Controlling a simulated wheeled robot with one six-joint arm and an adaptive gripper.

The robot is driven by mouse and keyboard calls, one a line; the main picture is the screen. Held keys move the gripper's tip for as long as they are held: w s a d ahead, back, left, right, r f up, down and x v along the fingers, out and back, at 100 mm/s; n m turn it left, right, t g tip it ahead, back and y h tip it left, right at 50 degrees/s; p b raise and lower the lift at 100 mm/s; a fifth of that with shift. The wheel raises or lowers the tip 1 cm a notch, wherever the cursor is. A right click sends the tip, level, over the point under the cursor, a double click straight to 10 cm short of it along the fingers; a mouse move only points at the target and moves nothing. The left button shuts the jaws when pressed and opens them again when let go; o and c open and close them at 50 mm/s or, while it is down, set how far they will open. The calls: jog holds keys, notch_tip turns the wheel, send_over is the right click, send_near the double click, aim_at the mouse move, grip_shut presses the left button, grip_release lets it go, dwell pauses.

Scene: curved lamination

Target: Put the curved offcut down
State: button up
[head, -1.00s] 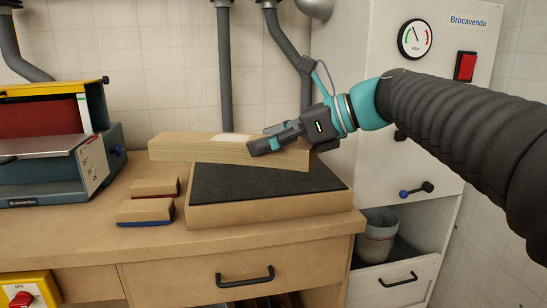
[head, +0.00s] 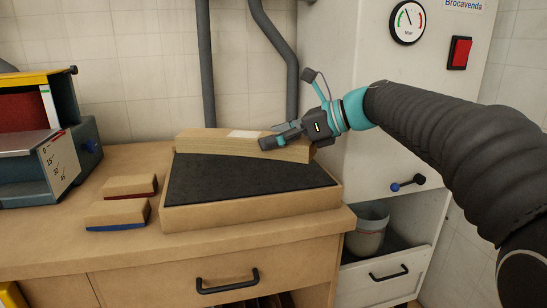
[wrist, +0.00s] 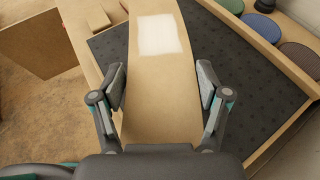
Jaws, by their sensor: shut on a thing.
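The curved offcut (head: 210,146) is a long pale wooden piece with a whitish patch on top. In the head view it lies along the far side of the dark mat (head: 245,183) in a shallow wooden tray (head: 250,210). My gripper (head: 283,138) is shut on it near its right end. In the wrist view the offcut (wrist: 160,105) runs up between the two fingers (wrist: 162,80), with dark mat showing to both sides. I cannot tell whether its underside touches the mat. The gripper's far finger is mostly hidden in the head view.
Two sanding blocks (head: 130,186) (head: 117,214) lie on the bench left of the tray. A sanding machine (head: 45,165) stands farther left. A white cabinet (head: 375,130) is close on the right. Several coloured discs (wrist: 298,57) lie beyond the tray edge in the wrist view.

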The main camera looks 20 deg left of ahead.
jog(key=w+f, duration=0.1)
jog(key=w+a+f, duration=0.1)
jog(key=w, duration=0.1)
jog(key=shift+f+b, duration=0.45)
jog(key=shift+f, duration=1.5)
jog(key=o, duration=1.7)
jog(key=shift+f, duration=0.1)
